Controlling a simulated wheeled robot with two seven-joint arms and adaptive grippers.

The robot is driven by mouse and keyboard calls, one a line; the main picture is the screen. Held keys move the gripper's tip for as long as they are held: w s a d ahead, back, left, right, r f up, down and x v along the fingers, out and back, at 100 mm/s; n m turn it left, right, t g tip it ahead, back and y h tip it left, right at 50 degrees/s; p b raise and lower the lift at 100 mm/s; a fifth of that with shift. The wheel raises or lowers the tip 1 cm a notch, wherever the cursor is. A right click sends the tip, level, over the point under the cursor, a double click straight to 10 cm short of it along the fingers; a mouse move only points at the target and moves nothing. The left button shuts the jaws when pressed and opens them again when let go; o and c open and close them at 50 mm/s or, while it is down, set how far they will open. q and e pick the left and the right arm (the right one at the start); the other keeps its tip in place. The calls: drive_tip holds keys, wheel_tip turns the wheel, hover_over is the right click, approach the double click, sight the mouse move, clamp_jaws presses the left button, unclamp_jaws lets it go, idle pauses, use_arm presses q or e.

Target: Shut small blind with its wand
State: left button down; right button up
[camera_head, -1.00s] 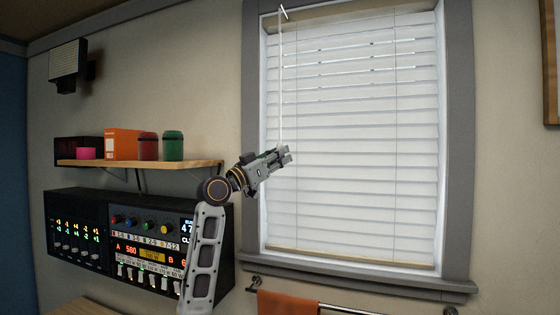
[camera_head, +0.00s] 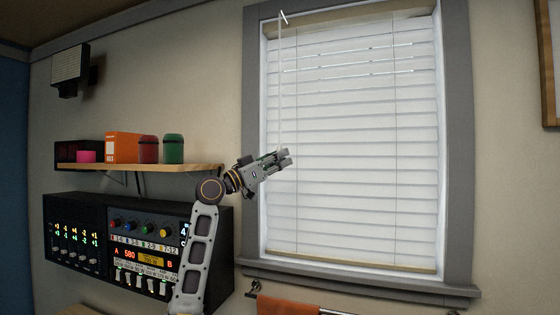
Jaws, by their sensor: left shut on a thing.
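The small blind (camera_head: 352,160) hangs in a grey-framed window in the head view. Its slats lie nearly flat against each other, with thin bright gaps between a few upper slats. The thin white wand (camera_head: 281,85) hangs from a hook at the blind's upper left. My left gripper (camera_head: 285,158) is shut on the wand's lower part, at the left side of the blind. The wand's lower end is hidden by the gripper. My right gripper is not in view.
A wooden shelf (camera_head: 190,168) left of the window holds an orange box (camera_head: 123,147), a red jar (camera_head: 148,150) and a green jar (camera_head: 173,149). Control panels (camera_head: 150,250) sit below it, behind my left arm. An orange towel (camera_head: 288,306) hangs on a rail under the sill.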

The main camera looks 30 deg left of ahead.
use_arm(q)
drive_tip(key=c, duration=1.3)
unclamp_jaws()
drive_tip(key=shift+c, duration=0.2)
drive_tip(key=v, duration=1.2)
